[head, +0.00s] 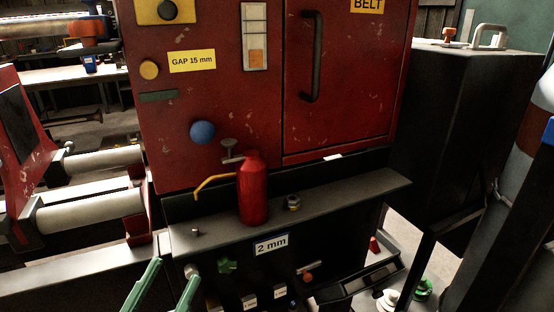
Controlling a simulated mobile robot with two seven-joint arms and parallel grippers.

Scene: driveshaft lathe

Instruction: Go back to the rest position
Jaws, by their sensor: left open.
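My left gripper (175,270) shows at the bottom left as two green fingers. They stand apart with nothing seen between them, so it is open. It is in front of the black lower front of the red machine (230,110), below the ledge (345,198). The rest of the left arm is out of the picture. I cannot make out my right gripper.
Rollers (90,210) lie at the left. A black cabinet (455,120) stands at the right. Small coloured parts lie low at the bottom right.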

